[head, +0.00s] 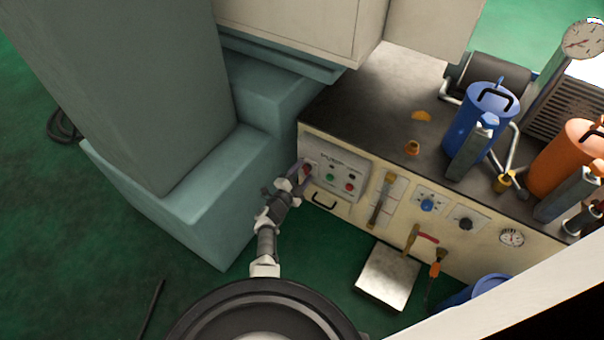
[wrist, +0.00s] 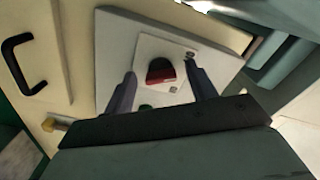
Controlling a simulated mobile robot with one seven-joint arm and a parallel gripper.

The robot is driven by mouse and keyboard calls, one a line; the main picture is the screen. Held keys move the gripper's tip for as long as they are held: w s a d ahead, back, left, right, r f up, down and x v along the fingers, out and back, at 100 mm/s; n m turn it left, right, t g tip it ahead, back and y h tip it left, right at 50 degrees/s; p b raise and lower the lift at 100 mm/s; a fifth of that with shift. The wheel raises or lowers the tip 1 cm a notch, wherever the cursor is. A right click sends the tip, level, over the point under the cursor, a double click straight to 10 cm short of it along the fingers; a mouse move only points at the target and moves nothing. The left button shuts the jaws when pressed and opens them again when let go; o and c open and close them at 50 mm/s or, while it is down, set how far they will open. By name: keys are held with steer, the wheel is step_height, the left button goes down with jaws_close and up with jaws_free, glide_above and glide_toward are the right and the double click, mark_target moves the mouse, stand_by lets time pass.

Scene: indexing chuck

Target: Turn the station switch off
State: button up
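The station switch is a red knob (wrist: 160,71) on a pale square plate, mounted on the grey control panel (head: 337,172). In the head view the red knob (head: 308,169) shows at the panel's left end, partly behind my gripper (head: 301,174). In the wrist view the two fingers of my gripper (wrist: 159,74) stand apart, one on each side of the knob. Gaps show between the knob and both fingers, so I see no contact. The depth of the fingertips relative to the knob is hard to tell.
A green and a red button (head: 349,187) sit right of the switch. A black handle (head: 324,200) is below the panel. Blue (head: 428,205) and black knobs and a gauge (head: 511,238) lie farther right. A teal machine base (head: 190,205) stands close on the left.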

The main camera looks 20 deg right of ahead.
steer(key=shift+a, duration=0.1)
steer(key=p+v, duration=0.4)
steer(key=v, duration=0.9)
steer(key=shift+s+a, duration=0.2)
steer(key=shift+s, duration=0.05)
